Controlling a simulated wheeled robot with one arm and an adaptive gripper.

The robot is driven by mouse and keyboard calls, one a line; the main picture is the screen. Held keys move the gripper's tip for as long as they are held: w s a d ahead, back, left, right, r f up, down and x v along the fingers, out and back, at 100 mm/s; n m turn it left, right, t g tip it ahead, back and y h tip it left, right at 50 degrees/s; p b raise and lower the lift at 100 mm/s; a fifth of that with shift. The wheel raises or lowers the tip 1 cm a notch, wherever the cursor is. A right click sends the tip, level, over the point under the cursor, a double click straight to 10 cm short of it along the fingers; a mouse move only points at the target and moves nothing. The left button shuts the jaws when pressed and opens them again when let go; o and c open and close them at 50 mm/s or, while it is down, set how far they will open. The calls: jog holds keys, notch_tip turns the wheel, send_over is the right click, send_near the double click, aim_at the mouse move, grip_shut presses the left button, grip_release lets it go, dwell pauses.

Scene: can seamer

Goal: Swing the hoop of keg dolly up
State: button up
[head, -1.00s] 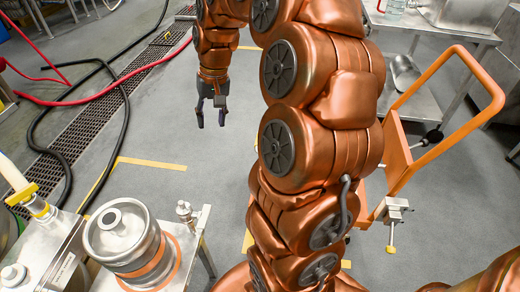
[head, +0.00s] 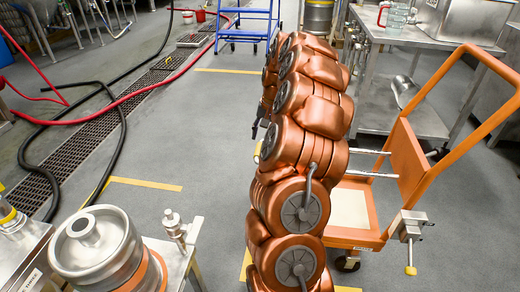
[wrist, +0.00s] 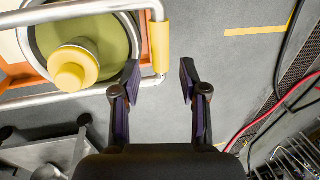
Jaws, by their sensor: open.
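The keg dolly (head: 408,160) is orange with a tall push handle and stands at the right in the head view, partly behind my arm. Two bare metal tubes (head: 372,174) run from its upright towards my arm and appear to belong to the hoop. In the wrist view the silver hoop (wrist: 60,12) has a yellow sleeve (wrist: 160,48) on its end bar. My gripper (wrist: 158,78) is open and empty, its fingertips just below the sleeve in the picture, either side of the hoop's corner. Contact cannot be told. In the head view my arm mostly hides the gripper.
A clamp (head: 408,225) with a yellow tip sits on the dolly's side. A keg (head: 95,245) stands at lower left. A steel table (head: 390,35) stands behind the dolly. Hoses (head: 120,125) lie along the floor drain. The wrist view shows a yellow knob (wrist: 75,68) inside the hoop.

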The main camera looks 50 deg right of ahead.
aim_at(258, 150)
jog(key=f, duration=0.3)
jog(key=w+f+b, duration=0.1)
jog(key=f, duration=0.1)
jog(key=shift+a+f, duration=0.35)
jog(key=shift+a, duration=0.05)
grip_shut()
